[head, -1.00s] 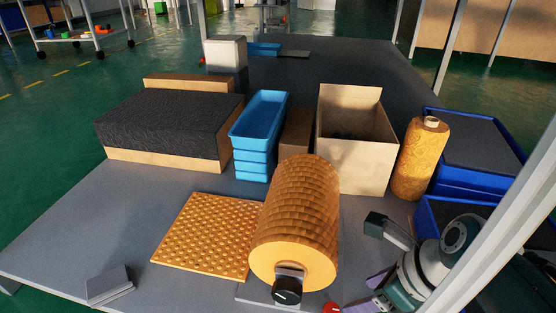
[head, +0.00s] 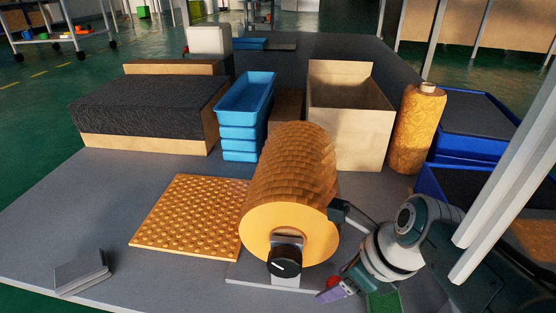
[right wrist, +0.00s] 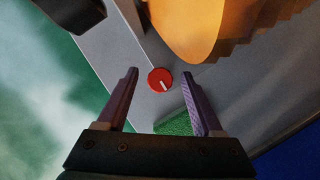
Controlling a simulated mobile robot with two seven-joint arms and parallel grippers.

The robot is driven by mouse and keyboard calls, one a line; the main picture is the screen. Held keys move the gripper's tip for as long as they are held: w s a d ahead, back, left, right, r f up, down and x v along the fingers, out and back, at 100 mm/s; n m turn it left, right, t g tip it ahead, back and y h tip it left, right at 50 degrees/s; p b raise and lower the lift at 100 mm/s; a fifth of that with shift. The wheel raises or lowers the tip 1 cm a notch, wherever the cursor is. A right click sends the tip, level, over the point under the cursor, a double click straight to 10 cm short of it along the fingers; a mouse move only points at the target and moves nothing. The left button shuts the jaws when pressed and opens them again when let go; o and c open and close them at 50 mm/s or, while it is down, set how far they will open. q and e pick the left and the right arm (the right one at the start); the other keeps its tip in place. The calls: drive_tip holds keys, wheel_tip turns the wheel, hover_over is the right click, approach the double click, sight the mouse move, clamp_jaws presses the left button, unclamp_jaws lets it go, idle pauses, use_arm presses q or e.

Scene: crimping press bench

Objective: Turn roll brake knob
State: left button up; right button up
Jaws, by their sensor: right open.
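A black round knob (head: 284,262) with a white pointer line sits on a grey bracket at the front face of the large brown roll (head: 290,185). A small red knob (right wrist: 160,80) with a white mark sits low on the grey base beside the roll; in the head view it is partly hidden behind purple fingers (head: 333,282). My right gripper (right wrist: 159,74) is open, and the red knob shows between its two purple fingertips, with no visible contact. The black knob is cut off at the wrist view's upper left (right wrist: 70,8). My left gripper is out of view.
Behind stand blue trays (head: 242,110), an open cardboard box (head: 345,130) and an upright orange roll (head: 416,130). A green patch (right wrist: 178,125) lies near the red knob. The front left table is mostly clear.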

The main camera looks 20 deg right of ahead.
drive_tip(key=shift+d, duration=0.1)
drive_tip(key=shift+c, duration=0.7)
clamp_jaws()
drive_tip(key=shift+n, duration=0.3)
drive_tip(key=shift+r+n+g+y+p, duration=0.1)
drive_tip(key=shift+n+g+y+p, duration=0.3)
drive_tip(key=shift+n, duration=0.5)
drive_tip(key=n, duration=0.2)
drive_tip(key=shift+d+n+y, duration=0.1)
drive_tip(key=shift+n+y, duration=0.2)
drive_tip(key=n+g, duration=0.1)
drive_tip(key=n, duration=0.2)
drive_tip(key=shift+w+f+y+b, duration=0.1)
drive_tip(key=shift+f+y+b, duration=0.1)
drive_tip(key=shift+y+b, duration=0.15)
drive_tip(key=shift+n+g+b, duration=0.5)
drive_tip(key=shift+n+g, duration=0.2)
drive_tip(key=shift+n, duration=0.9)
